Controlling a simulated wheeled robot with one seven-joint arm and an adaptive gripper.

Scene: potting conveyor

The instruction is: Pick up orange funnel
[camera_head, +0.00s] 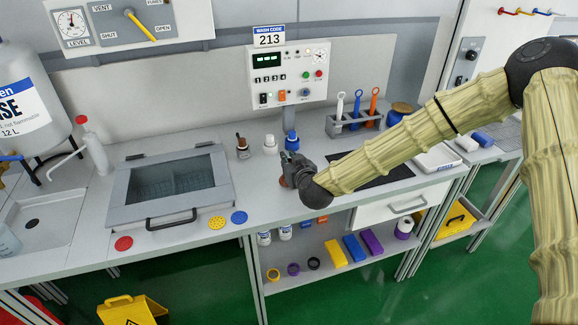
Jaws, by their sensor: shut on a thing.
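My gripper (291,166) is over the grey counter, just in front of a blue-capped bottle (291,141). It is shut on a small orange-brown thing, which looks like the orange funnel (284,182). Only a small part of it shows at the lower left of the gripper. The gripper hides the rest, so its shape and any gap to the counter cannot be told.
A lidded basin (118,214) stands left on the counter (270,222), with red, yellow and blue discs in front. Small bottles (243,148) stand behind the gripper. A tool rack (352,125) and a dark mat (372,172) are to the right.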

